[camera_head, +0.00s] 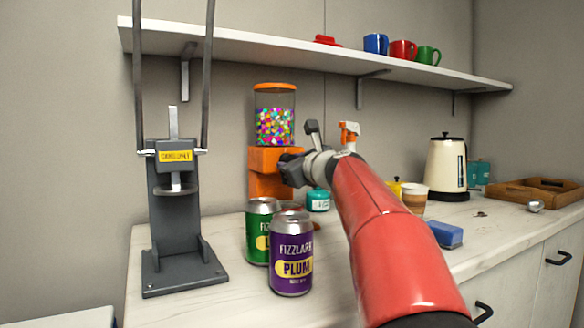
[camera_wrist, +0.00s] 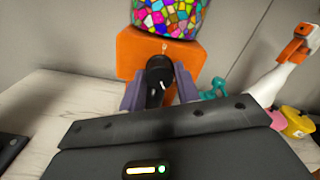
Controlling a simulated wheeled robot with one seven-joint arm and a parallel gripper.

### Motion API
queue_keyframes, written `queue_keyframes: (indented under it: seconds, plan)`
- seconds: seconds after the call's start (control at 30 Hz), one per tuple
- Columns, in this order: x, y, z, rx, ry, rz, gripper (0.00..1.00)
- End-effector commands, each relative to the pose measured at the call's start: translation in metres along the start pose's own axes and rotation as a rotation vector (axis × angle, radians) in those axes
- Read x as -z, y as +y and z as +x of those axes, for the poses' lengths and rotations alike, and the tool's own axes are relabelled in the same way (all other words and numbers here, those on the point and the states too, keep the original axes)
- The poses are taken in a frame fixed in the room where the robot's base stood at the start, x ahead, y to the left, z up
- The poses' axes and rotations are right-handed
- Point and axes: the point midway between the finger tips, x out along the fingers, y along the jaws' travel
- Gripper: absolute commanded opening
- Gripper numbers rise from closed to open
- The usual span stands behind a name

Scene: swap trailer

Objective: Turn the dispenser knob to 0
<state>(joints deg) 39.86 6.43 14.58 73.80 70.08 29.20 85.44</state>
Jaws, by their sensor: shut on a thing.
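The candy dispenser stands at the back of the counter, with an orange body (camera_head: 262,184) and a clear jar (camera_head: 274,118) of colourful candies under an orange lid. In the wrist view its orange front (camera_wrist: 133,57) faces me, with a small pale mark above the black knob (camera_wrist: 159,72). My gripper (camera_wrist: 161,90) is shut on the knob, a finger on each side. In the head view my gripper (camera_head: 290,168) reaches the dispenser's front from the right, and my arm hides part of the body. The knob's exact setting cannot be read.
A green can (camera_head: 258,228) and a purple can (camera_head: 290,262) stand in front of the dispenser. A grey press (camera_head: 168,225) stands at left.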

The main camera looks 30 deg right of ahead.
Motion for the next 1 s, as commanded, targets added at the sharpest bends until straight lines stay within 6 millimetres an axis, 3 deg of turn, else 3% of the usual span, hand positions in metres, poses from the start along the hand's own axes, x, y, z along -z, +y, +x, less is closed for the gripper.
queue_keyframes:
  seconds: [0.73, 0.77, 0.9, 1.0]
  plan:
    - [0.0002, 0.0, 0.0001, -0.001, 0.0, -0.102, 0.09]
    - [0.0002, 0.0, 0.0001, -0.001, 0.0, -0.102, 0.36]
    - [0.0001, 0.0, 0.0001, -0.001, 0.0, -0.101, 0.53]
    - [0.0001, 0.0, 0.0001, -0.001, 0.0, -0.101, 0.53]
